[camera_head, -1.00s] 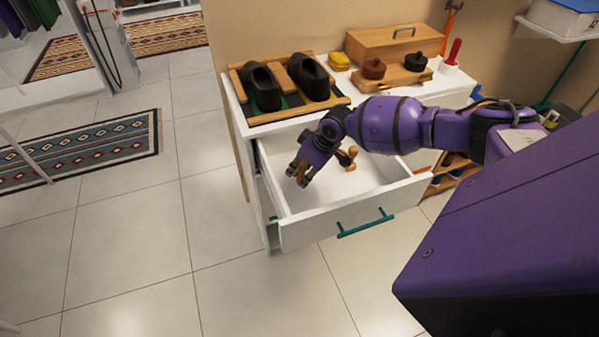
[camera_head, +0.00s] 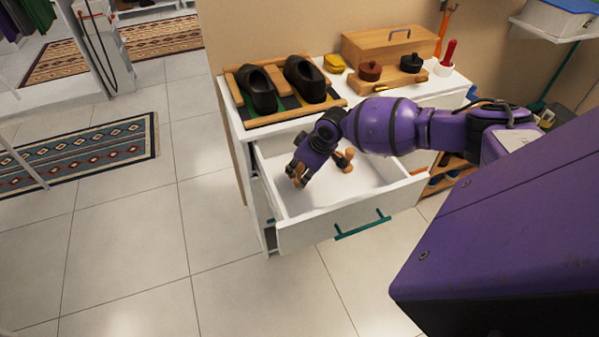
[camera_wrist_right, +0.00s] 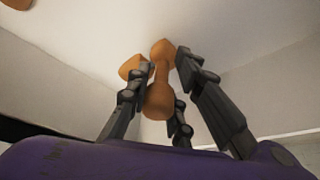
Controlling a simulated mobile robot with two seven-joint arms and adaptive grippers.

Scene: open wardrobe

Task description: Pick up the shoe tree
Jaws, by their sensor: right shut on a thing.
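The wooden shoe tree (camera_wrist_right: 160,92), orange-brown with rounded ends, is between the dark fingers of my right gripper (camera_wrist_right: 163,62) in the right wrist view. The fingers are shut on it. In the head view my right gripper (camera_head: 300,174) is low inside the open white drawer (camera_head: 330,221), near its left side. The held shoe tree is mostly hidden there by the fingers. A second wooden piece (camera_head: 345,160) lies in the drawer, to the right of the gripper and partly behind my arm. My left gripper is not in view.
Black shoes (camera_head: 305,79) stand on a wooden rack above the drawer. The drawer walls surround the gripper, and a teal handle (camera_head: 362,224) is on the front. The right of the drawer floor is clear.

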